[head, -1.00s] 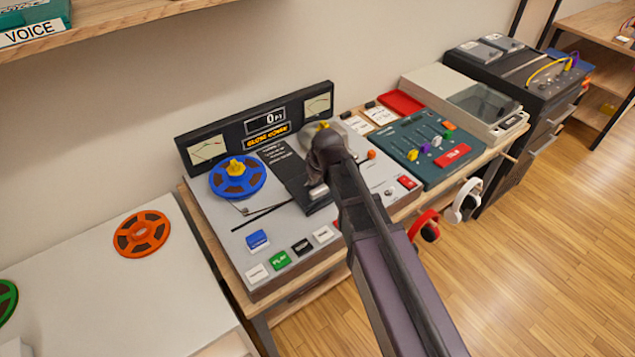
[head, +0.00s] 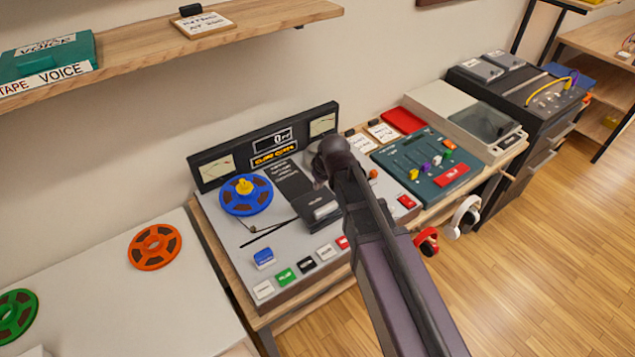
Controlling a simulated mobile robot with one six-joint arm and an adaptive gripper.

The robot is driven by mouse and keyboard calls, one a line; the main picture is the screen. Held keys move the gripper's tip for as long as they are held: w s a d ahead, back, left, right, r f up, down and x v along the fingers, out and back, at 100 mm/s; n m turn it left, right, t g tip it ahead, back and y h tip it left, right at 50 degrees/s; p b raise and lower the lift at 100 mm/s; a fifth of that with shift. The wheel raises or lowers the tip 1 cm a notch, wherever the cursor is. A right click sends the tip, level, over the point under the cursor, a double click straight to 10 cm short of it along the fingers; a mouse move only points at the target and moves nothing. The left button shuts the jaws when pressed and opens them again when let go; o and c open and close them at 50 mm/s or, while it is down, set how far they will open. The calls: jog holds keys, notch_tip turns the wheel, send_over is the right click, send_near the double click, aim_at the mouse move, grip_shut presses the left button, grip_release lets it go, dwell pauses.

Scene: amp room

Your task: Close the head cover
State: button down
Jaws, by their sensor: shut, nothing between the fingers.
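The tape machine (head: 280,253) stands on the wooden table, with an orange "CLOSE COVER" message on its display (head: 274,154). The head cover (head: 317,206) appears to be the dark, boxy piece in the middle of the deck, right of the blue reel (head: 245,194). Its right side is close to my arm in the picture, and I cannot tell whether it is fully down. My arm reaches in from the lower right and ends in a dark rounded joint above the deck's right part. My gripper is hidden behind it.
Coloured buttons (head: 285,276) line the deck's front. A teal mixer (head: 428,166) and a turntable (head: 466,118) stand to the right. Headphones (head: 464,217) hang at the table's front edge. A shelf (head: 140,57) overhangs at upper left. An orange reel (head: 154,247) lies on the white table.

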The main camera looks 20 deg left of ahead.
jog(key=shift+p+v, duration=0.75)
jog(key=shift+v, duration=0.35)
jog(key=s+d+m+g+h, duration=0.1)
jog(key=s+d+m, duration=0.1)
jog(key=d, duration=0.9)
jog(key=s+d+m+h, duration=0.1)
jog(key=s+d+m, duration=0.2)
jog(key=d, duration=0.8)
jog(key=s+d+f+m+g+h, duration=0.1)
jog(key=s+d+m, duration=0.2)
jog(key=d, duration=0.8)
jog(key=shift+d+m+g, duration=0.3)
jog(key=shift+d+m, duration=0.05)
jog(key=shift+m, duration=0.55)
